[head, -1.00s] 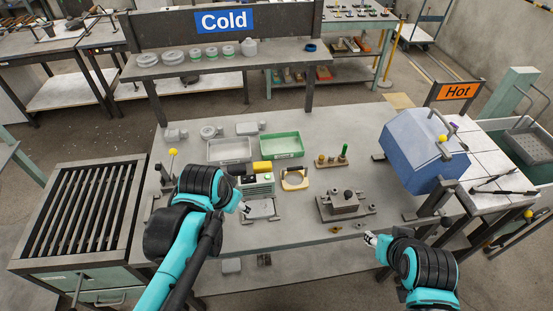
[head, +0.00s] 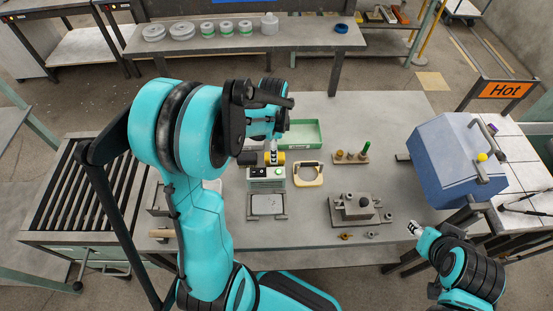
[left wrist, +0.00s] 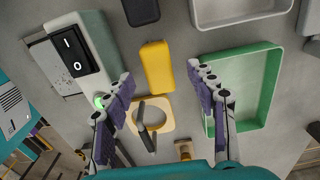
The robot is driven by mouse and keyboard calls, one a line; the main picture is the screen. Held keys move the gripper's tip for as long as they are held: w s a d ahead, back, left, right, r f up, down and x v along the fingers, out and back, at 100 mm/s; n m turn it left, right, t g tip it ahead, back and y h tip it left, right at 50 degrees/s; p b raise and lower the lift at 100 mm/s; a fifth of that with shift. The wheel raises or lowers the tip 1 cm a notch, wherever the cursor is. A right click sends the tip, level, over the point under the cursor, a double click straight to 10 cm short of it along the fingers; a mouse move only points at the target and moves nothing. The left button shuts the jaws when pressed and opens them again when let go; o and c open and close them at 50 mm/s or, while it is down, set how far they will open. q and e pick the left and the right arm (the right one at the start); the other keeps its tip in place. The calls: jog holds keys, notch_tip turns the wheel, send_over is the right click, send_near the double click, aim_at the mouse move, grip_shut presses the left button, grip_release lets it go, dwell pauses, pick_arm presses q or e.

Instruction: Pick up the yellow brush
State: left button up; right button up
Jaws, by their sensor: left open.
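A yellow block-shaped piece, which I take for the yellow brush (left wrist: 157,67), lies on the grey table; no bristles show. In the left wrist view it sits between and beyond the fingertips of my left gripper (left wrist: 160,78), which is open and empty. I cannot tell the exact height gap. In the head view the yellow brush (head: 279,157) is partly hidden by my left gripper (head: 273,153), which hangs over it. My right gripper (head: 414,228) is by the table's front edge at right, away from the brush; its jaws are too small to read.
A switch box (left wrist: 75,55) stands close left of the brush. A green tray (left wrist: 268,80) and a grey tray (left wrist: 235,8) lie to the right. A yellow ring-shaped piece (left wrist: 166,104) lies just below it. A blue box (head: 437,150) stands at the table's right.

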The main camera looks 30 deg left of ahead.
pick_arm(q)
jog(key=f+b, duration=0.1)
jog(key=f, duration=0.3)
jog(key=shift+d+f, duration=0.15)
jog(key=shift+d, duration=0.05)
jog(key=c, duration=1.3)
jog(key=r, duration=0.1)
jog(key=r+p, duration=0.1)
jog(key=r, duration=0.3)
jog(key=shift+d+p, duration=0.3)
jog(key=shift+p, duration=0.1)
jog(key=d+r+p, duration=0.2)
jog(key=d+r, duration=0.4)
jog(key=d, duration=0.5)
jog(key=shift+s, duration=0.45)
